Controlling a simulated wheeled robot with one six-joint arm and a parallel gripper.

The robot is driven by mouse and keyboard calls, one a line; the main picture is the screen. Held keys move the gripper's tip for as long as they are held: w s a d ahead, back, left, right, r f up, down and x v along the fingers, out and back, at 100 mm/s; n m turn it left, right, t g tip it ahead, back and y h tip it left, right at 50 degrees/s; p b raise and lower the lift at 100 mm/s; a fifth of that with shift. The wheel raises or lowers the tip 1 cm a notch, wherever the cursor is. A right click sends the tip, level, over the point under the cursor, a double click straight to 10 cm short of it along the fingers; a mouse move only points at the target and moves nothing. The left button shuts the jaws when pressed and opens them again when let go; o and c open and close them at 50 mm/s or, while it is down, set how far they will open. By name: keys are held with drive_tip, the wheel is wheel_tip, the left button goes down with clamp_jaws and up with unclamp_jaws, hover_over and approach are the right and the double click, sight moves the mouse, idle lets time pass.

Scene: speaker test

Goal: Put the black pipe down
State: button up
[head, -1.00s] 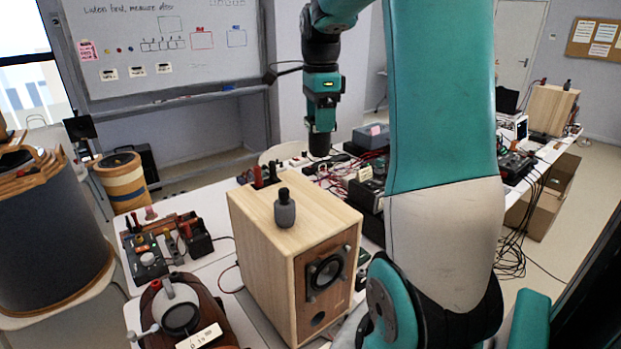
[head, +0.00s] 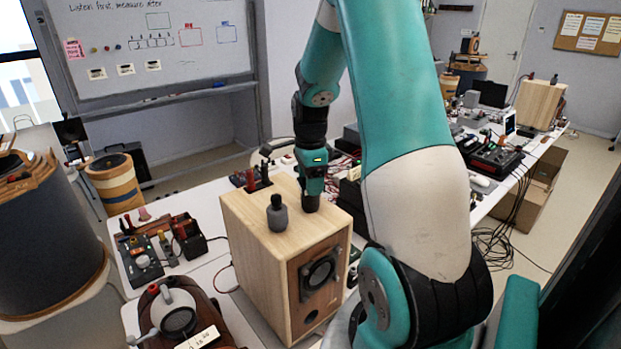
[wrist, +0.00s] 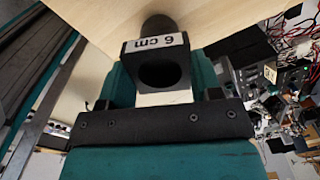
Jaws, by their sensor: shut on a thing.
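My gripper (head: 312,188) is shut on the black pipe (head: 310,204) and points down over the back right part of the wooden speaker box's top (head: 252,210). The pipe hangs upright, its lower end at or very near the wood; I cannot tell whether it touches. In the wrist view the pipe (wrist: 157,24) runs toward pale wood, and its square black collar carries a "6 cm" label. The gripper (wrist: 160,98) shows teal on both sides of it there.
A dark grey knobbed piece (head: 277,214) stands on the box top, left of the pipe. The front of the box top is clear.

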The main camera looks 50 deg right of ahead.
drive_tip(key=o, duration=1.1)
drive_tip(key=shift+f, duration=0.1)
wheel_tip(320, 180, up, 12)
drive_tip(key=b, duration=0.3)
drive_tip(key=a+n+t+y, duration=0.1)
drive_tip(key=a+n, duration=1.4)
drive_tip(key=a, duration=0.6)
drive_tip(key=s+a+f+n+g+y, duration=0.1)
drive_tip(key=s+a+f+n+y, duration=0.1)
drive_tip(key=s+a+n, duration=1.3)
drive_tip(key=shift+s+a+f+n+y, duration=0.25)
drive_tip(key=shift+a+n+y, duration=0.35)
drive_tip(key=shift+a+n, duration=0.6)
